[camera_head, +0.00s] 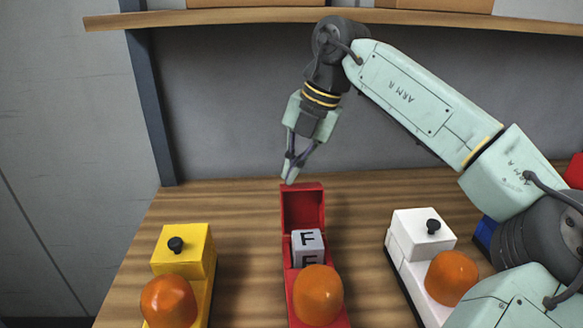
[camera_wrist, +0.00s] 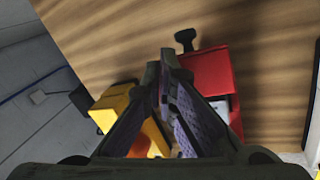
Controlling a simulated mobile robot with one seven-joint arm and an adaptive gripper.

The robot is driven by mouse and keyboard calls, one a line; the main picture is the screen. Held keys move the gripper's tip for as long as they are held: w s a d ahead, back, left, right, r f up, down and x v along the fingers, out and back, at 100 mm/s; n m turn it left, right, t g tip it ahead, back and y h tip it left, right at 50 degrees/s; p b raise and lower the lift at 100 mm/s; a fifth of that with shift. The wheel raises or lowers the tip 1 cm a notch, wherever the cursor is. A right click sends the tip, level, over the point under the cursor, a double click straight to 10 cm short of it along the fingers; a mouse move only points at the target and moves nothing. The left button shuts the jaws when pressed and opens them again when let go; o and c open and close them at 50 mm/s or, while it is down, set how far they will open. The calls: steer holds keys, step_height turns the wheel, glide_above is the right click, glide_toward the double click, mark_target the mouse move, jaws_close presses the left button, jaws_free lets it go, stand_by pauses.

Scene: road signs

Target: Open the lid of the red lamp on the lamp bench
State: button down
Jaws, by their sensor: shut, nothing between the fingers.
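The red lamp stands in the middle of the lamp bench (camera_head: 250,215), with a rounded orange dome (camera_head: 318,295) at its front. Its red lid (camera_head: 303,205) stands raised at the back of its box, so the box is open. A grey cube (camera_head: 307,246) marked with a black F sits inside. The lid's black knob (camera_wrist: 185,38) shows in the wrist view, on the side facing away from the body camera. My gripper (camera_head: 289,179) is shut and empty, pointing down just above the lid's top edge. I cannot tell whether it touches the lid.
A yellow lamp (camera_head: 183,250) stands to the left and a white lamp (camera_head: 421,235) to the right, both with lids down and black knobs on top. A blue thing (camera_head: 486,234) is partly hidden behind my arm. A wooden shelf (camera_head: 230,16) runs above.

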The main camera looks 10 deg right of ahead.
steer(key=v, duration=1.1)
steer(key=shift+r, duration=0.4)
steer(key=shift+f, duration=0.1)
